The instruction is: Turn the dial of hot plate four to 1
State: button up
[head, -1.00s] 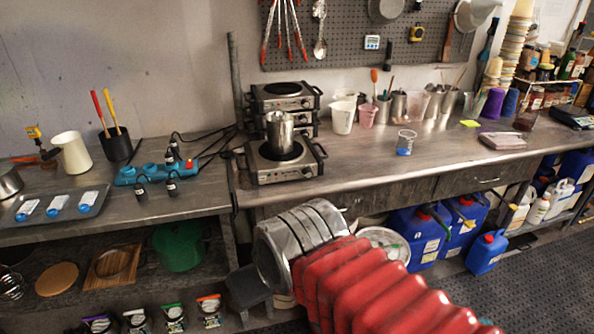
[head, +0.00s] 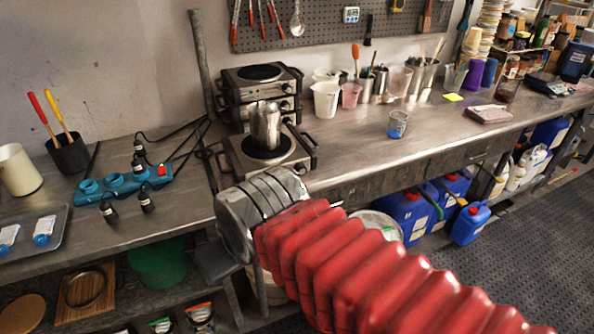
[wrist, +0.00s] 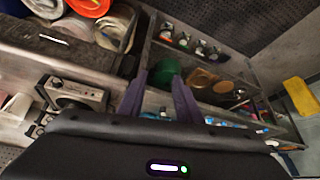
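A silver hot plate (head: 297,167) with a dark round top stands at the bench's front edge. A metal pitcher (head: 265,126) is on it. Behind it is a stack of similar hot plates (head: 262,86). I cannot read which is number four, nor any dial setting. My arm's end covers part of the front unit's lower face. My gripper's two dark fingers (wrist: 160,97) are apart with nothing between them in the wrist view. There a hot plate (wrist: 78,94) shows to the left, apart from the fingers. In the head view the fingertips cannot be made out.
A blue power strip (head: 118,184) with black plugs and cables lies left of the hot plates. White (head: 326,98) and pink (head: 350,95) beakers stand right of the stack. Blue canisters (head: 408,214) stand under the bench. The bench top right of the hot plate is partly clear.

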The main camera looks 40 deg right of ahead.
jog(key=shift+o, duration=0.2)
jog(key=shift+w, duration=0.1)
jog(key=o, duration=0.3)
jog(key=shift+w+d, duration=0.3)
jog(key=shift+w, duration=0.05)
jog(key=shift+o, duration=0.3)
jog(key=w+d+f+t+h, duration=0.2)
jog(key=w+d+f, duration=0.1)
jog(key=w+d, duration=0.7)
jog(key=shift+w+d+m+h, duration=0.3)
jog(key=shift+d+m+h, duration=0.1)
jog(key=shift+d, duration=0.1)
jog(key=t+h, duration=0.2)
jog(key=t, duration=0.8)
send_near(302, 171)
jog(key=v, duration=0.5)
jog(key=shift+a, duration=0.1)
jog(key=shift+w, duration=0.1)
jog(key=x, duration=1.3)
jog(key=shift+w+d+f, duration=0.1)
jog(key=shift+w+d, duration=0.15)
jog(key=shift+w, duration=0.05)
